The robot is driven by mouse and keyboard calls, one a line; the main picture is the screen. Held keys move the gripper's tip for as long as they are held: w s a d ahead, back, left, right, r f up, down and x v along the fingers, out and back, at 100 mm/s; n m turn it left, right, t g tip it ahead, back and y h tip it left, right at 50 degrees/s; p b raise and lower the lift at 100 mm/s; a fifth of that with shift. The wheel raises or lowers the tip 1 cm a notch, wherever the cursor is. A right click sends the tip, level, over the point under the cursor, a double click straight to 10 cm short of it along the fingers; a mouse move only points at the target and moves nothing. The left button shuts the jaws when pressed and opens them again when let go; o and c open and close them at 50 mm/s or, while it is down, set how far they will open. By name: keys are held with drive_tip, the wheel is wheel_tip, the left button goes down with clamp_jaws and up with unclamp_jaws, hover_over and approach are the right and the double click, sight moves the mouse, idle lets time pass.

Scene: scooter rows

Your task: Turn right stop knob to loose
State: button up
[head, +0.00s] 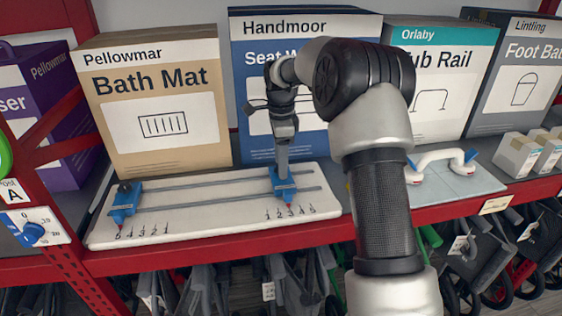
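A white board (215,226) lies on the red-edged shelf, with two grey rails (205,194) across it. The right blue stop (284,190) sits across the rails near the right scale. Its red pointer is above the printed numbers. My gripper (283,168) points down onto the top of this stop, at the place of its knob. The gripper hides the right knob, so its setting does not show. Whether the fingers are shut on the knob cannot be told. The left blue stop (125,205) has a black knob (124,187) on top and stands near the left scale.
Boxes stand behind the board: Bath Mat (155,105), Seat (250,85), Tub Rail (450,85). A white grab rail (440,160) on a pale panel lies to the right. Folded scooters hang below the shelf.

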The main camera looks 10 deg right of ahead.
drive_tip(key=shift+r, duration=0.1)
wheel_tip(320, 180, up, 17)
drive_tip(key=p, duration=0.1)
drive_tip(key=shift+r, duration=0.15)
idle(0.5)
